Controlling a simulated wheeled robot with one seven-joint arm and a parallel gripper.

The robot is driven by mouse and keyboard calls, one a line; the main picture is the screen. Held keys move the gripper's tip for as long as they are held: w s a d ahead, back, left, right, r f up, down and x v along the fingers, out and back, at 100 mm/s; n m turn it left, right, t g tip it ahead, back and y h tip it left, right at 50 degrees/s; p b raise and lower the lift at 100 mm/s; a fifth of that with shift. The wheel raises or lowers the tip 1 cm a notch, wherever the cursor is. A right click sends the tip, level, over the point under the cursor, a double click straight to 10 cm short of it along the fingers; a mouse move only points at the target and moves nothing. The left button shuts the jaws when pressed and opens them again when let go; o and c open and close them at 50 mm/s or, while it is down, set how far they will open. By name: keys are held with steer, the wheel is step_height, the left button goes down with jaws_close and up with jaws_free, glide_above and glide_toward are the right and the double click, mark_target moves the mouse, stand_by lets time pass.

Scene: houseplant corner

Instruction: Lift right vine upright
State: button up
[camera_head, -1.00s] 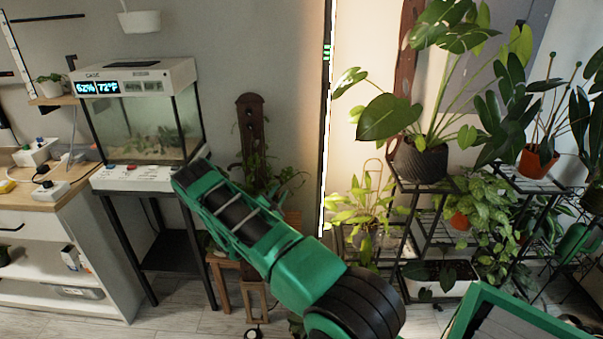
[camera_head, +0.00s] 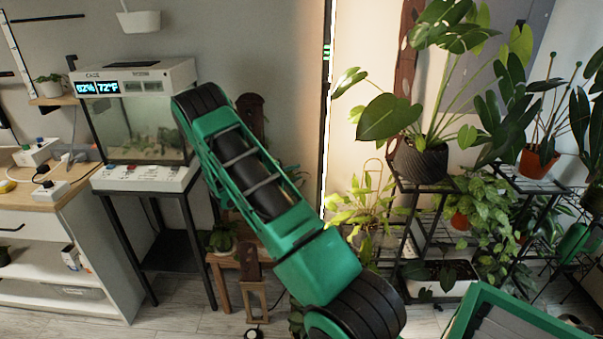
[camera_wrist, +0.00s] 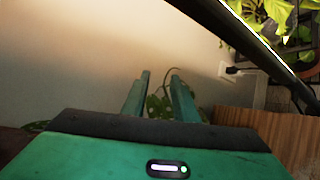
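A leafy vine (camera_head: 291,176) grows by a dark, tall wooden plank (camera_head: 250,113) behind my arm, which hides most of both. A small leafy plant (camera_head: 222,238) sits low on a wooden stool to the left of my arm. I cannot tell which of these is the right vine. In the wrist view my gripper (camera_wrist: 161,76) is open, its two green fingers apart. Green leaves (camera_wrist: 158,108) and a thin arched stem show between and beyond the fingers. I cannot tell whether the fingers touch them. The gripper's tips are hidden in the head view.
A glass terrarium (camera_head: 140,125) on a black stand is left of my arm. A black plant rack (camera_head: 410,240) with several pots stands right. A wooden surface (camera_wrist: 275,135) and a dark slanted bar (camera_wrist: 235,38) are close on the right in the wrist view.

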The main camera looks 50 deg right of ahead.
steer(key=s+a+r+m+g+y, duration=0.2)
steer(key=s+a+r+m+y, duration=0.3)
steer(key=s+r, duration=0.3)
steer(key=shift+s+a+r+m, duration=0.25)
steer(key=shift+s+a+m, duration=0.6)
steer(key=shift+s, duration=0.5)
steer(key=s+a+r+m+y, duration=0.1)
steer(key=s+a+r+y, duration=0.2)
steer(key=s+a, duration=0.5)
steer(key=s+a+r+m+y, duration=0.2)
steer(key=s+a+r+y, duration=0.1)
steer(key=s+a, duration=0.6)
steer(key=s+a+r+m+y, duration=0.1)
steer(key=s+a+r+y, duration=0.2)
steer(key=s+a, duration=0.6)
steer(key=shift+s+y, duration=0.45)
steer(key=shift+y, duration=0.05)
steer(key=shift+a+m, duration=0.1)
steer(key=shift+m, duration=0.15)
